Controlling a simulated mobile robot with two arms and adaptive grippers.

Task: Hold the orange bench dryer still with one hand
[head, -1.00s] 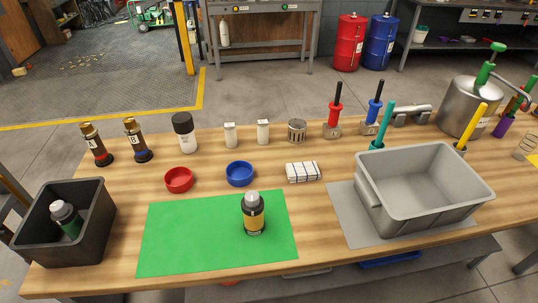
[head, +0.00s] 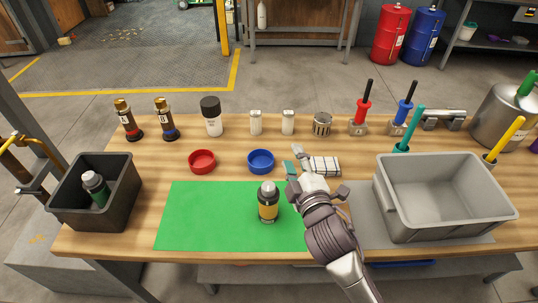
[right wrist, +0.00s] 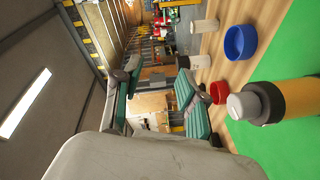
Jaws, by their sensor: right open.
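The orange bench dryer, a small upright cylinder with an orange band, black shoulder and grey cap (head: 268,203), stands on the green mat (head: 195,215). In the right wrist view its orange side and cap (right wrist: 285,101) lie at the right, outside the fingers. My right gripper (head: 308,172) is just right of the dryer in the head view, above the mat's right edge, apart from it. Its teal-padded fingers (right wrist: 160,95) are spread with nothing between them. My left gripper is not in view.
A black bin (head: 128,190) with a green-banded bottle stands left; a grey tub (head: 400,220) stands right. A red dish (head: 202,162) and a blue dish (head: 261,162) sit behind the mat. The mat's left part is clear.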

